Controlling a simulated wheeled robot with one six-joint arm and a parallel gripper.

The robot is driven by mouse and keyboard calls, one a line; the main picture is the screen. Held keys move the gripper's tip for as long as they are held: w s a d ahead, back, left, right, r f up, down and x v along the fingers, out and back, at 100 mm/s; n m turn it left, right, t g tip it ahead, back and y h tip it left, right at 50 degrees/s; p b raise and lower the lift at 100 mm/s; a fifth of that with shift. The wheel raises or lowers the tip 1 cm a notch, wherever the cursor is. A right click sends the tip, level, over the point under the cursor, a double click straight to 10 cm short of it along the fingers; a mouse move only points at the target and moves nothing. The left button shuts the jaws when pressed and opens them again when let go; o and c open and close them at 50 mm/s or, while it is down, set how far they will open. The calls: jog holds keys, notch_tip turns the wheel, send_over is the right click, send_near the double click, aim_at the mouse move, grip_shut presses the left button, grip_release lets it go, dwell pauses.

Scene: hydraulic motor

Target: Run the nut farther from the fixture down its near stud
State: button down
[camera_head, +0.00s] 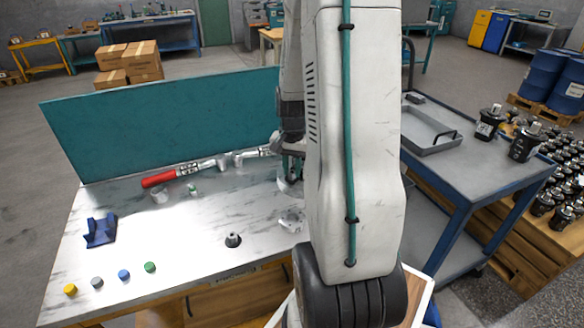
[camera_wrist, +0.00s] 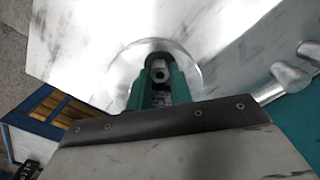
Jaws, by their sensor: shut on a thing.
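In the wrist view, the two green fingers of my gripper (camera_wrist: 158,88) are closed around a small grey metal nut (camera_wrist: 160,70), which shows between their tips. Below the fingers is a round shiny metal part (camera_wrist: 193,62) on the table. In the head view, my gripper is mostly hidden behind my arm, over this round metal part (camera_head: 290,186). The stud under the nut cannot be made out. A blue block-like fixture (camera_head: 100,231) stands at the table's left. No second nut can be told clearly.
The marble-look table (camera_head: 190,240) holds a red-handled tool (camera_head: 160,179), a small black part (camera_head: 233,240), a pale metal flange (camera_head: 291,221) and several coloured caps (camera_head: 123,275). A teal panel (camera_head: 170,125) closes the back. A cart (camera_head: 465,160) with a tray stands right.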

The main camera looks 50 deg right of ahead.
jog(key=m, duration=0.4)
jog(key=shift+m, duration=0.4)
jog(key=m, duration=0.5)
jog(key=shift+f, duration=0.1)
jog(key=c, duration=1.5)
grip_release()
